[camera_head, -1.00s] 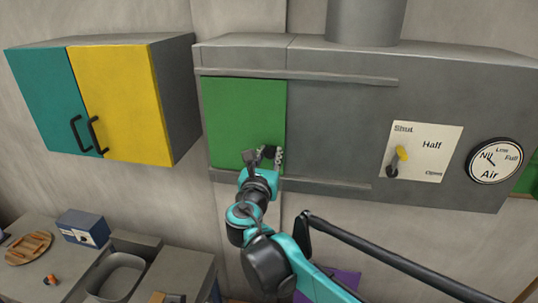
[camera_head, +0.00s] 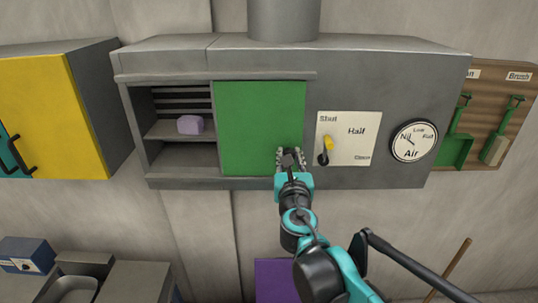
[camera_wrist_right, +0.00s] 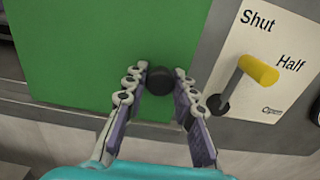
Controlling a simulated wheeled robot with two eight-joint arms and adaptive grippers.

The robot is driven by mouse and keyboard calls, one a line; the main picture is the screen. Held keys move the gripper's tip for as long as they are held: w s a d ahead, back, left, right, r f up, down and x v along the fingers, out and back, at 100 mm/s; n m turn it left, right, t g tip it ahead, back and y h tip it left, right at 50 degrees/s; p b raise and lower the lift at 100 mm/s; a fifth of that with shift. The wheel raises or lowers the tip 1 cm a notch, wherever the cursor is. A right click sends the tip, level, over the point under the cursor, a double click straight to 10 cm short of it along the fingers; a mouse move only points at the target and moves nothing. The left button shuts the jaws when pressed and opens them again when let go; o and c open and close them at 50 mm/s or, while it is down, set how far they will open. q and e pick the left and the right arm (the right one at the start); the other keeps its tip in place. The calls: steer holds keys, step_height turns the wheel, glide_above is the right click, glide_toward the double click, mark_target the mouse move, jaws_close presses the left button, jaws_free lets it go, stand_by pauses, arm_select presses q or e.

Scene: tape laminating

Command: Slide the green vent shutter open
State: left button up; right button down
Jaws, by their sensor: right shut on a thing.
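The green vent shutter (camera_head: 259,125) sits between two rails on the grey hood, in the middle of its front. To its left the vent opening is uncovered, showing dark slats (camera_head: 183,101) and shelves. My right gripper (camera_head: 290,158) is at the shutter's lower right corner. In the right wrist view the gripper (camera_wrist_right: 160,85) is shut on a round black knob (camera_wrist_right: 160,79) on the green shutter (camera_wrist_right: 90,50). My left gripper is not in view.
A purple block (camera_head: 190,124) lies in the opening. Right of the shutter are a Shut/Half/Open plate (camera_head: 345,150) with a yellow-tipped lever (camera_head: 327,145), and an Air dial (camera_head: 414,140). A yellow cabinet door (camera_head: 50,120) is at the left. A rack with green tools (camera_head: 495,110) hangs at the right.

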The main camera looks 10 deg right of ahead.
steer(key=shift+s+d, duration=0.1)
steer(key=shift+d, duration=0.45)
steer(key=shift+a, duration=0.15)
steer(key=c, duration=1.3)
jaws_free()
steer(key=shift+o, duration=0.5)
steer(key=shift+d, duration=0.25)
